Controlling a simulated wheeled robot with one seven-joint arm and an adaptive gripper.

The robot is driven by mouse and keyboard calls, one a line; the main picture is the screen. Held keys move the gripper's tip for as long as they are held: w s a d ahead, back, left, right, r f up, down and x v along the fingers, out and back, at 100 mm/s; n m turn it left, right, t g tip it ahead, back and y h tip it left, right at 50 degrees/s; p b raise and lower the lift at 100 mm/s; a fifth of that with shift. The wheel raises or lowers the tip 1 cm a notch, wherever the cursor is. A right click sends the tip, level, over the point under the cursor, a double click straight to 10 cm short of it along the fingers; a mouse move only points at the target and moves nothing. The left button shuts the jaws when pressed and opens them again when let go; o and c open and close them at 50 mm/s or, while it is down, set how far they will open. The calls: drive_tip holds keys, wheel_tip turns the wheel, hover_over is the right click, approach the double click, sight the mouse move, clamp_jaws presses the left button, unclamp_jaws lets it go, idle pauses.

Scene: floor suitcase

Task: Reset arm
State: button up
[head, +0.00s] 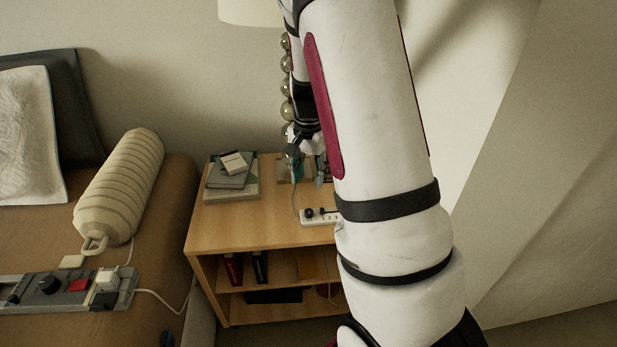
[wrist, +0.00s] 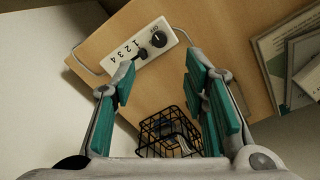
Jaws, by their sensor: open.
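My arm (head: 375,110) reaches down across the middle of the head view. My gripper (head: 306,168) hangs over the back of the wooden nightstand (head: 230,228), partly hidden behind my own arm. In the wrist view my gripper (wrist: 163,82) has its teal finger pads wide apart, with nothing between them. A white control box (wrist: 138,45) with a dark knob and the numbers 1 to 4 lies on the nightstand top beyond the fingertips. It also shows in the head view (head: 318,217), partly covered by my arm.
A black wire basket (wrist: 168,138) sits below the fingers in the wrist view. Books (head: 230,178) are stacked at the nightstand's back left. A lamp with a stem of balls (head: 286,88) stands behind my arm. A bed with a bolster (head: 120,188) and a switch panel (head: 65,288) is left.

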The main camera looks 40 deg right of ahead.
idle(0.3)
drive_tip(key=s+a+r+n+y, duration=0.1)
drive_tip(key=s+a+r+n, duration=0.75)
drive_tip(key=a+r, duration=0.65)
drive_tip(key=s+a+r+n+h, duration=0.1)
drive_tip(key=s+a+r+n, duration=0.15)
drive_tip(key=s, duration=0.75)
drive_tip(key=s+a+r+n, duration=0.15)
drive_tip(key=s+a, duration=0.25)
drive_tip(key=s, duration=0.6)
wheel_tip(320, 180, up, 21)
drive_tip(key=n+t+p, duration=0.1)
drive_tip(key=t+p, duration=0.3)
drive_tip(key=p, duration=1.5)
drive_tip(key=shift+s+p, duration=0.35)
drive_tip(key=shift+p, duration=0.05)
